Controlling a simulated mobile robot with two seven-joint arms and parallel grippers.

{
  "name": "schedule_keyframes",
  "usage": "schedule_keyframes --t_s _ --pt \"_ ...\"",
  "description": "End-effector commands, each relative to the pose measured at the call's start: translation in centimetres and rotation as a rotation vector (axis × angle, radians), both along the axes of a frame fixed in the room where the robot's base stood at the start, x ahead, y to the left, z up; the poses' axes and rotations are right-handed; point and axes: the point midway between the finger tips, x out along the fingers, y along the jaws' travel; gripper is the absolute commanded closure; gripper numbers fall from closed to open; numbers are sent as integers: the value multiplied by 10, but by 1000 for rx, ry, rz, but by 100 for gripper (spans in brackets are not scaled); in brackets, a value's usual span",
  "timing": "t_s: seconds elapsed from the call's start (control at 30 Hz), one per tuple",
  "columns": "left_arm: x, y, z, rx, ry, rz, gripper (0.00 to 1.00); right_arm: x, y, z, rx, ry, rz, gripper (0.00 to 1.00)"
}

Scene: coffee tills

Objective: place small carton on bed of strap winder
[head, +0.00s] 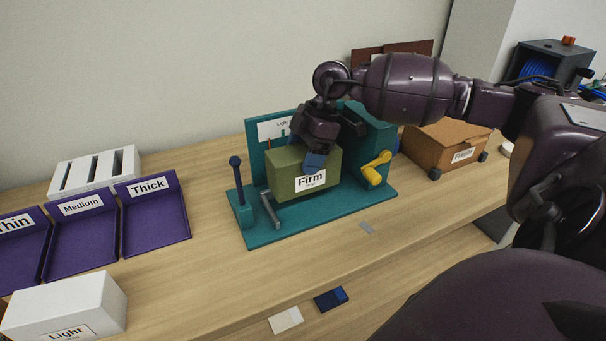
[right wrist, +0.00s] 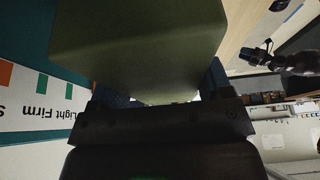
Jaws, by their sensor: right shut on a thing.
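The small carton (head: 290,176) is an olive-green box with a white "Firm" label. It is over the bed of the teal strap winder (head: 270,236); I cannot tell whether it touches the bed. My right gripper (head: 317,160) comes down from above, shut on the carton, with one blue finger on its front face. In the right wrist view the carton (right wrist: 140,40) fills the space between the fingers. The winder has a dark lever at its left, a yellow crank (head: 376,168) at its right, and a back panel with a partly hidden label.
Purple trays (head: 80,240) marked Thin, Medium and Thick and a white slotted rack (head: 95,172) stand at left. A white "Light" box (head: 65,305) is at front left. A brown carton (head: 445,148) stands right of the winder. A blue block (head: 331,299) lies in front.

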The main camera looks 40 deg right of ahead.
Motion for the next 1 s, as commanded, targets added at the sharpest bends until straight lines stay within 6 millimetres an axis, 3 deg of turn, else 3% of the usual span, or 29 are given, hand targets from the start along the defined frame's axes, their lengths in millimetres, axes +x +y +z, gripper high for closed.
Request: schedule_keyframes --t_s 0.33,0.77,0.8,0.93,1.0 --pt "-6 1 -13 3 25 0 57 0 0 -50 2 3 0 68" --pt "-6 1 -10 2 20 0 57 0 0 -55 1 -1 1 68" --pt "-6 1 -10 2 20 0 57 0 0 -56 0 1 0 25" --pt "-6 1 -10 2 20 0 57 0 0 -56 0 1 0 5" --pt "-6 1 -10 1 20 0 57 0 0 -56 0 1 0 2"
